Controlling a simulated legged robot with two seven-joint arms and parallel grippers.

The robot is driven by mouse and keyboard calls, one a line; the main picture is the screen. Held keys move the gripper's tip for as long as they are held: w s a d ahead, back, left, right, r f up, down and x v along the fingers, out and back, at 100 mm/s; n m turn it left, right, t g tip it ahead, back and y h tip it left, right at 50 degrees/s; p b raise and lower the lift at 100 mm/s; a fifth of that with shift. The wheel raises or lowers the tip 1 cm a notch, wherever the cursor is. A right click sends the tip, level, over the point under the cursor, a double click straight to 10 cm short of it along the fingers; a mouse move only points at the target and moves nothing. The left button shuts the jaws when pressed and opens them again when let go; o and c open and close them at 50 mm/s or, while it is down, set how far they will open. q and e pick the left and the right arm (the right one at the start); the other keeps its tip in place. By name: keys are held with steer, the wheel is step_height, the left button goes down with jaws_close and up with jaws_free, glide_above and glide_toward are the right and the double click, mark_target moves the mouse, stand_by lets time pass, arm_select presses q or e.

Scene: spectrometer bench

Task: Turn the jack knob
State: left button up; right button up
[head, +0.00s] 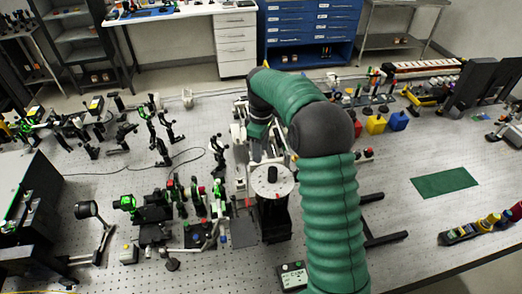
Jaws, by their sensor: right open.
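My right arm, green-sleeved with black joints, comes up from the bottom and bends back down at the middle of the bench in the head view. My right gripper (255,152) is open, pointing down beyond the white round plate; its fingers are small and partly covered by my own arm. The white round plate (268,186) has a small dark knob on top and sits on a black stand (275,222). I cannot tell for sure which part is the jack knob. My left gripper is not in view.
Optics on posts (160,150) crowd the left of the perforated bench (230,275). A green mat (444,182) and yellow and blue blocks (376,124) lie to the right. A small control box (292,275) is near the front. Bare bench surrounds the mat.

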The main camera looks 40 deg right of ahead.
steer(key=f+m+p, duration=0.2)
steer(key=f+m, duration=0.3)
steer(key=m, duration=0.1)
steer(key=f+m+p, duration=0.1)
steer(key=f+m, duration=0.4)
steer(key=m, duration=0.2)
steer(key=f+m+p, duration=0.2)
steer(key=f+m, duration=0.4)
steer(key=m, duration=0.1)
steer(key=shift+s+p, duration=0.2)
steer(key=shift+p, duration=0.1)
steer(key=shift+r, duration=0.1)
steer(key=shift+c, duration=0.5)
jaws_close()
